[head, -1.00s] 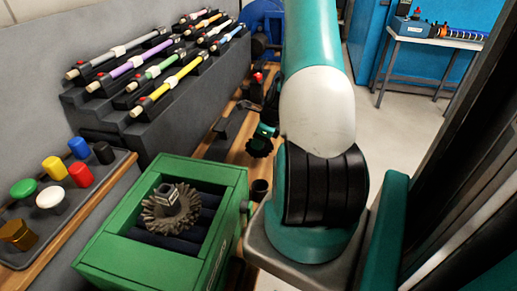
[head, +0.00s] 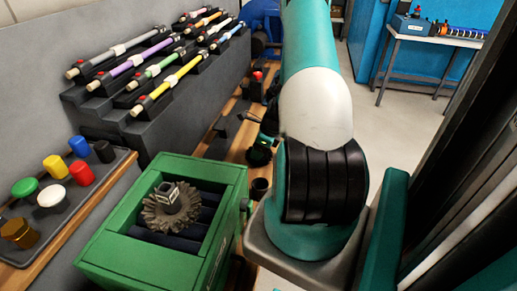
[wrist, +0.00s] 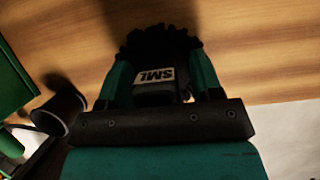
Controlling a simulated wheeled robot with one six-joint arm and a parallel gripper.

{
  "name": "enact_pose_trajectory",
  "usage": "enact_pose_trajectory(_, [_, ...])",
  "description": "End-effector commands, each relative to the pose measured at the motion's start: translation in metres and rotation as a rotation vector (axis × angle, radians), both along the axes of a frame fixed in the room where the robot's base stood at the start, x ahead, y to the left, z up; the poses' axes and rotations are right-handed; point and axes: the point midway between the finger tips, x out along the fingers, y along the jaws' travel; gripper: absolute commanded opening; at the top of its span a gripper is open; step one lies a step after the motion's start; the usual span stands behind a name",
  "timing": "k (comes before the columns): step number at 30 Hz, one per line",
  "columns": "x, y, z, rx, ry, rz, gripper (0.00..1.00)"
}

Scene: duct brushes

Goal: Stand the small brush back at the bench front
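The small brush, a dark round bristle head with a block labelled SML, shows in the wrist view (wrist: 160,40) between the two teal fingers of my gripper (wrist: 162,72). The fingers sit against both sides of its block, shut on it. In the head view the small brush (head: 259,157) is at the end of my gripper (head: 266,140), over the wooden bench front (head: 233,150). The bristles are close to the wood, with a shadow beside them; I cannot tell whether they touch. My arm hides part of the bench.
A black cup (head: 260,188) stands close by on the bench; it also shows in the wrist view (wrist: 62,105). A green box (head: 120,262) holds a larger brush (head: 172,207). Grey steps (head: 140,130) with coloured rods rise behind. A tray (head: 70,213) of coloured caps is left.

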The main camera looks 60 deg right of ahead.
Motion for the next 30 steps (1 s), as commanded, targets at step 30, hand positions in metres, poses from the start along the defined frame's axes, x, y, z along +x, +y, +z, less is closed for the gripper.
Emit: enact_pose_trajectory(30, [-0.044, -0.012, 0.113, 0.001, 0.000, 0.000, 0.59])
